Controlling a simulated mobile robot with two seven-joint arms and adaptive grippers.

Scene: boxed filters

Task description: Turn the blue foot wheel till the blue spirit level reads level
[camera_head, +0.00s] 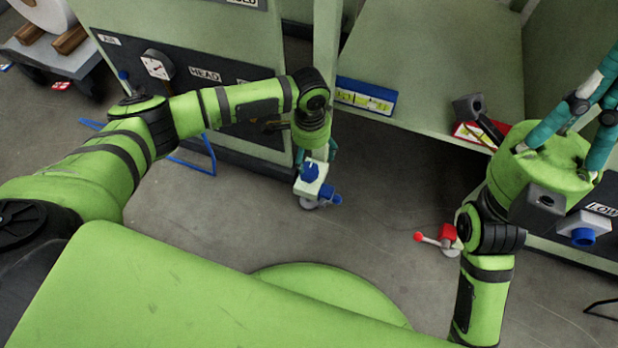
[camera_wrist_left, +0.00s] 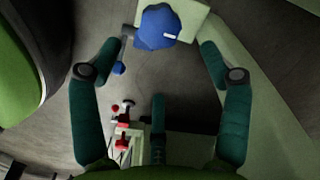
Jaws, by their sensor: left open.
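The blue foot wheel (camera_head: 311,172) is a blue knob on a pale block below my left gripper (camera_head: 315,158). In the left wrist view the wheel (camera_wrist_left: 157,27) has a white mark and lies beyond the open teal fingers (camera_wrist_left: 160,52), with a gap between them. The blue spirit level (camera_head: 366,96) is on the edge of the green cabinet, with yellow-green vials; its bubble is too small to read. My right gripper (camera_head: 588,105) is at the upper right, its teal fingers partly cut off by the frame.
A blue lever (camera_head: 330,195) sits beside the wheel. A red level (camera_head: 478,136) and a red-handled fitting (camera_head: 447,236) are to the right. Another blue knob (camera_head: 583,237) is at the far right. The floor between is clear.

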